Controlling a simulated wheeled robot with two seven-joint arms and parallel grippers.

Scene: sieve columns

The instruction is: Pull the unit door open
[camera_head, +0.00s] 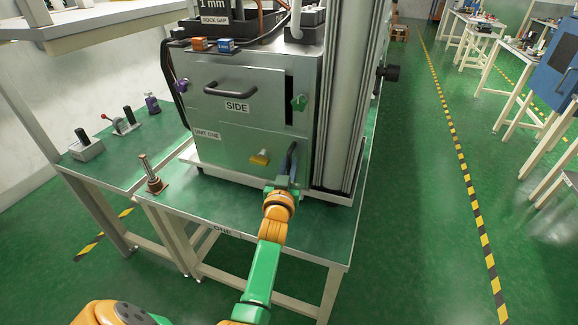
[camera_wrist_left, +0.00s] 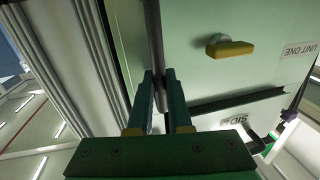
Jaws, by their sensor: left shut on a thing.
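The unit door (camera_head: 222,142) is the pale grey-green front panel marked UNIT ONE. It also shows in the left wrist view (camera_wrist_left: 190,75). It looks about flush with the unit; I cannot tell whether it is slightly ajar. A yellow latch (camera_head: 260,158) sits on its lower part, also in the wrist view (camera_wrist_left: 230,48). A dark upright bar handle (camera_wrist_left: 153,35) is at the door's right side in the head view. My left gripper (camera_head: 288,176) is shut on this handle, its fingers (camera_wrist_left: 160,88) either side of the bar. My right gripper is out of view.
A dark handle (camera_head: 230,90) and SIDE label are higher on the unit's front. The green bench (camera_head: 215,198) has a narrow clear strip before the door. A small metal post (camera_head: 152,176) on a brown base stands at the front left. A metal column (camera_head: 345,100) rises at right.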

